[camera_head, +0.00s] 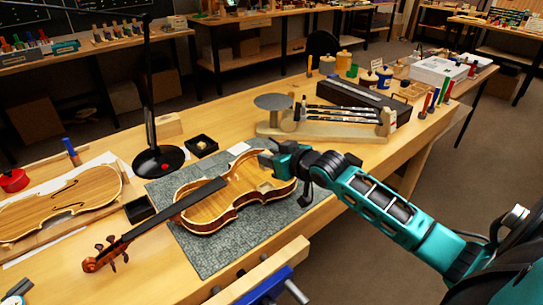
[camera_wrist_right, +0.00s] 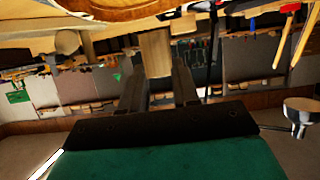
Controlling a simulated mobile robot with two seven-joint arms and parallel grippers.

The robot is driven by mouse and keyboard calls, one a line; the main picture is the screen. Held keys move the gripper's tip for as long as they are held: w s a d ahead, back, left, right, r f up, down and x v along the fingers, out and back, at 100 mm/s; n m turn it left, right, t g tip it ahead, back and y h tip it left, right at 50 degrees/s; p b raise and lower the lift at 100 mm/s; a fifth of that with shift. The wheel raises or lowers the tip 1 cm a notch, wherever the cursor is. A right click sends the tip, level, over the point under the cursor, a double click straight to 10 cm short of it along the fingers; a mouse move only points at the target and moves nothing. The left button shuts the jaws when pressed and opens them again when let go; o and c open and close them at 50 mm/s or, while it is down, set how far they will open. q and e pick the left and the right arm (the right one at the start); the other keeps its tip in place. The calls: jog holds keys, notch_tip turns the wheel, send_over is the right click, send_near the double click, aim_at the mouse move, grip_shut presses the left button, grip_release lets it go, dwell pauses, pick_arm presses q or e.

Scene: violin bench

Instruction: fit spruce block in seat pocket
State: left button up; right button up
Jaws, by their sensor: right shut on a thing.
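An open violin body (camera_head: 212,207), its bare wood interior showing, lies on a grey mat (camera_head: 200,257) with its neck toward the lower left. A small pale square patch (camera_head: 266,185) shows inside its right end; I cannot tell whether it is the seat pocket. My right gripper (camera_head: 270,160) is at the far right edge of the body, above the rim. In the right wrist view it is shut on the pale spruce block (camera_wrist_right: 156,52), which stands out between the fingers. The violin's edge (camera_wrist_right: 110,12) shows at the top there. The block is hidden in the head view. My left gripper is not seen.
A black lamp base (camera_head: 158,161) and a small black box (camera_head: 201,146) stand behind the mat. A wooden rack with dark tools (camera_head: 330,125) stands behind my gripper.

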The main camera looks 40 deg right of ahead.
jog(key=shift+f+b, duration=1.3)
jog(key=shift+f, duration=1.45)
jog(key=shift+p, duration=0.4)
jog(key=shift+p, duration=0.3)
jog(key=shift+p, duration=0.4)
jog(key=shift+f+b, duration=0.35)
jog(key=shift+f, duration=0.1)
